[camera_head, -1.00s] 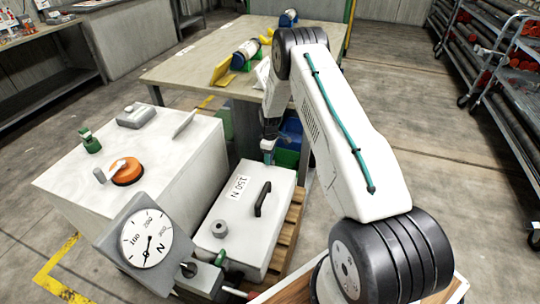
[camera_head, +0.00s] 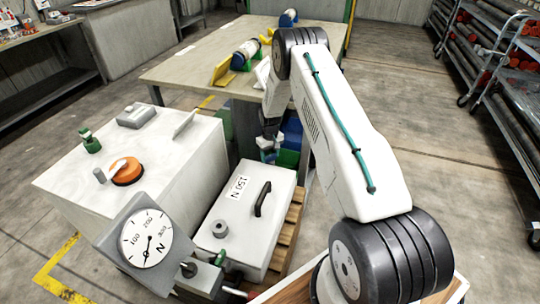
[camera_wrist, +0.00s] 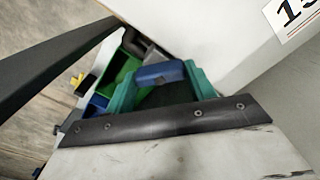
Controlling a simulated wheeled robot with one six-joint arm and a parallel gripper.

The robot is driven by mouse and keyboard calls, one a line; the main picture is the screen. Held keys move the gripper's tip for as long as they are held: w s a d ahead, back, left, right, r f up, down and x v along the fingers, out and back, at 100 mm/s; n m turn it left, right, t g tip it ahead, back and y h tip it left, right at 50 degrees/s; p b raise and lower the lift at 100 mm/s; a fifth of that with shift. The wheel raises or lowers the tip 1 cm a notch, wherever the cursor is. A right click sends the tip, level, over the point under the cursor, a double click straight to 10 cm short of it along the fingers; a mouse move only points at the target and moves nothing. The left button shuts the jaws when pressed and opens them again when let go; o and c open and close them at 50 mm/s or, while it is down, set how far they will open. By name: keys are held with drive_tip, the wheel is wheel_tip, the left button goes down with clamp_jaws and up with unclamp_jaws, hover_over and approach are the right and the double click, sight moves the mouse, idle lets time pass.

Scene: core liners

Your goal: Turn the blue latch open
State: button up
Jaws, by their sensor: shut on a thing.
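A small blue part, which looks like the blue latch (camera_wrist: 160,74), shows in the wrist view between two teal fingers. My gripper (camera_wrist: 163,86) is shut on it. The black strip in front hides part of the fingers and whatever holds the latch. In the head view my gripper (camera_head: 268,150) is low behind the far edge of the white case (camera_head: 240,215). The latch cannot be made out there.
A black screwed strip (camera_wrist: 160,124) edges a pale surface close in front. A workbench (camera_head: 200,72) stands behind. Green and blue bins (camera_head: 290,145) are close beside my gripper.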

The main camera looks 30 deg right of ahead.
drive_tip(key=m, duration=0.5)
drive_tip(key=shift+m, duration=2.4)
drive_tip(key=o, duration=1)
drive_tip(key=shift+r, duration=3.9)
